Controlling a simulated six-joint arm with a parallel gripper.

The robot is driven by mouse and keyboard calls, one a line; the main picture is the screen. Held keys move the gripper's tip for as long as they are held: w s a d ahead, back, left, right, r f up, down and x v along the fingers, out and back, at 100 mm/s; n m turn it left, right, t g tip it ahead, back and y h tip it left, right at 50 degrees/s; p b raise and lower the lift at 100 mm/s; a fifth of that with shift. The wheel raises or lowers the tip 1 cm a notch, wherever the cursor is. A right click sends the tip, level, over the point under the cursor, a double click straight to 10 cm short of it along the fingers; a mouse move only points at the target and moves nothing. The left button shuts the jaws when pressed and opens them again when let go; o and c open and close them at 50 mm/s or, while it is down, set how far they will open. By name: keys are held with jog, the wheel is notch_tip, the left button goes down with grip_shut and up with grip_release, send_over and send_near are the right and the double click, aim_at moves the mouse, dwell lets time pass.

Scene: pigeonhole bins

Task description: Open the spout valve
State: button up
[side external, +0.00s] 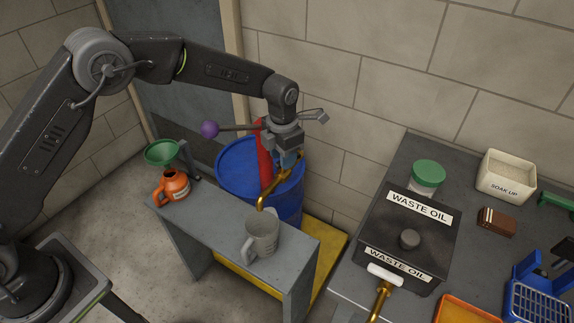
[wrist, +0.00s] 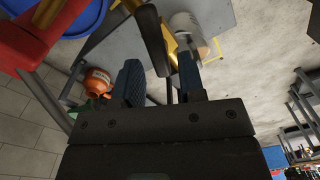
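A brass spout (side external: 270,189) runs down from the red pump (side external: 264,150) on the blue drum (side external: 237,165) and ends over a grey jug (side external: 263,236). My gripper (side external: 289,161) is at the upper part of the spout, and its blue fingers cover the valve area there. In the wrist view my gripper (wrist: 159,82) has its fingers apart. A dark lever-like bar (wrist: 153,38), perhaps the valve handle, reaches down between them. Gaps show beside it, but contact is unclear. The jug also shows in the wrist view (wrist: 186,24).
The pump's purple-knobbed handle (side external: 210,130) sticks out left of my gripper. The waste oil box (side external: 410,229) is on the right-hand table.

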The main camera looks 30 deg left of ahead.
jog(key=shift+f, duration=0.75)
grip_shut()
jog(key=shift+n, duration=0.3)
grip_release()
jog(key=shift+r, duration=0.1)
